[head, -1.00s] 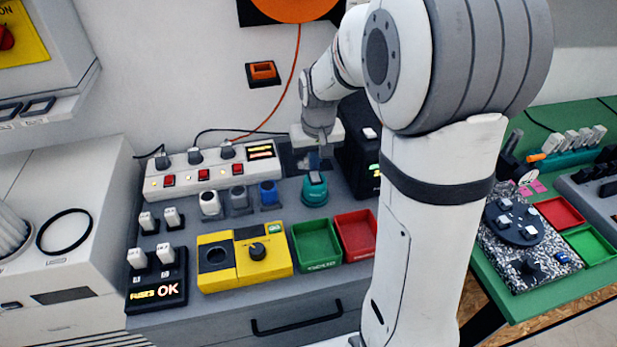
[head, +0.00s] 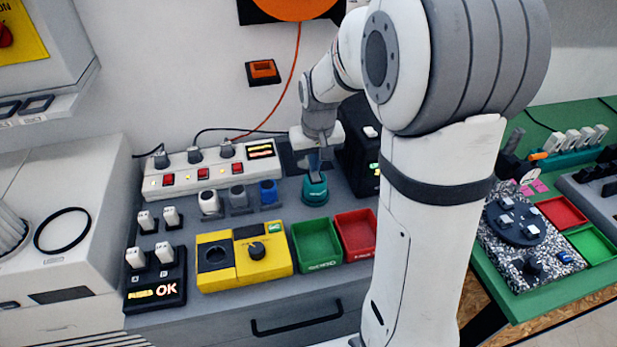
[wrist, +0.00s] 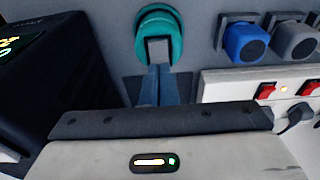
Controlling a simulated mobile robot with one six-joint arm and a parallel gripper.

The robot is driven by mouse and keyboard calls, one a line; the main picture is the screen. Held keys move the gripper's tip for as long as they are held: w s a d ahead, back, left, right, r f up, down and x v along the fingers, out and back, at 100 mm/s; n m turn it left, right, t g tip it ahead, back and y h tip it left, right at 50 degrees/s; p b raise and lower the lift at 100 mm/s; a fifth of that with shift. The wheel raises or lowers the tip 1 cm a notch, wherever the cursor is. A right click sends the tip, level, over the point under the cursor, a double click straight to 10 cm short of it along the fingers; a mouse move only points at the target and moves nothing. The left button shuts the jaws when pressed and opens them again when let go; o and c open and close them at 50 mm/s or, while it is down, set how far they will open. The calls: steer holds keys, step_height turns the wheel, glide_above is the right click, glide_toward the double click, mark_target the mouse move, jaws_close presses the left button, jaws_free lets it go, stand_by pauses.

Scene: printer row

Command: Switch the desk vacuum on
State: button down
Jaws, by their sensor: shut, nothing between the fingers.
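The desk vacuum, a small round teal unit (head: 314,192), stands on the grey bench behind the green tray. It also shows at the top of the wrist view (wrist: 177,35), with a grey block on it between its rim and my fingers. My gripper (head: 318,168) points down just over the vacuum with its blue-grey fingers together and empty. In the wrist view the fingertips (wrist: 159,68) reach the grey block's near edge. I cannot tell whether they touch it. The fingers cover part of the vacuum's top.
A black box (head: 360,150) stands close to the right of my gripper. A white power strip (head: 215,172) with red lit switches lies to the left. Blue, grey and white capped pieces stand left of the vacuum. Green (head: 317,244) and red (head: 356,233) trays lie in front.

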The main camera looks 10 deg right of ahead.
steer(key=shift+f, duration=0.4)
steer(key=shift+r, duration=0.1)
steer(key=shift+r+p, duration=2.3)
steer(key=shift+r, duration=1.15)
